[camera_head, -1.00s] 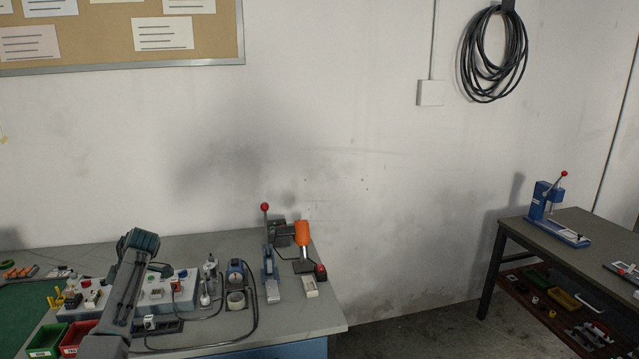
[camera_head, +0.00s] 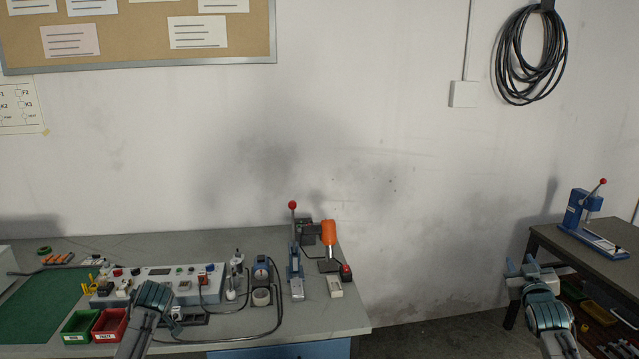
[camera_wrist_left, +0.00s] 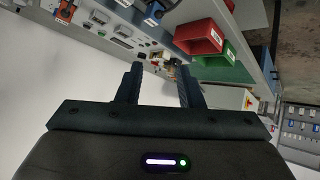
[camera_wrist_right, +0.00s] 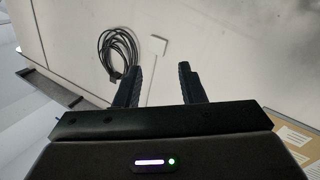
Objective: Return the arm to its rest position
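My right gripper (camera_head: 532,268) is raised in front of the right-hand table in the head view. Its two fingers stand apart with nothing between them in the right wrist view (camera_wrist_right: 160,75). My left arm shows at the lower left of the head view, in front of the workbench, and its fingertips are hard to make out there. In the left wrist view my left gripper (camera_wrist_left: 160,78) has its fingers apart, with the bench equipment beyond them and nothing visibly held.
The workbench (camera_head: 330,318) holds a green bin (camera_head: 79,328), a red bin (camera_head: 110,326), a control box (camera_head: 160,283) and a red-knobbed lever press (camera_head: 295,270). A blue press (camera_head: 590,225) stands on the right-hand table (camera_head: 570,245). Floor shows between the tables.

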